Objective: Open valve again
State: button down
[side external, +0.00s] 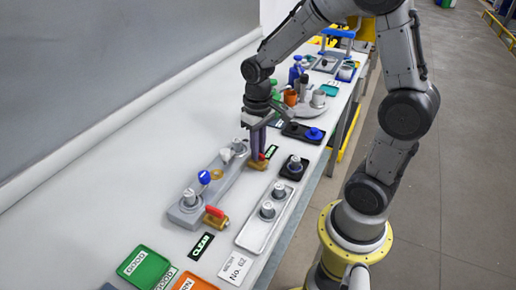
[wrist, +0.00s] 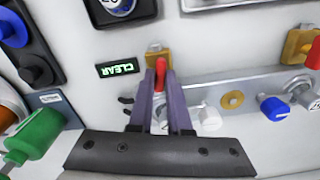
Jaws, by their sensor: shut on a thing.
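A brass valve with a red handle stands at the far end of a long grey fixture (side external: 222,186); its brass body (side external: 259,167) shows just below my fingertips. In the wrist view its red handle (wrist: 161,66) lies between the two purple fingers, in front of the brass body (wrist: 155,50). My gripper (side external: 258,154) points down and is shut on the red handle; it also shows in the wrist view (wrist: 161,80). The fingers hide part of the handle. A second brass valve (side external: 215,221) with a red handle (side external: 214,210) is at the fixture's near end.
A blue knob (side external: 204,177) sits on the fixture between the valves. CLEAR labels lie near each valve, one near (side external: 202,246) and one far (side external: 271,152). A tray (side external: 247,235) with metal parts is to the right. Bottles and cups stand behind my gripper. Open table lies to the left.

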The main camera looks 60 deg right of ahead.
jog(key=shift+r+n, duration=0.15)
jog(key=shift+n, duration=1.45)
jog(key=c, duration=1.1)
grip_release()
jog(key=shift+c, duration=0.2)
notch_tip(320, 180, up, 14)
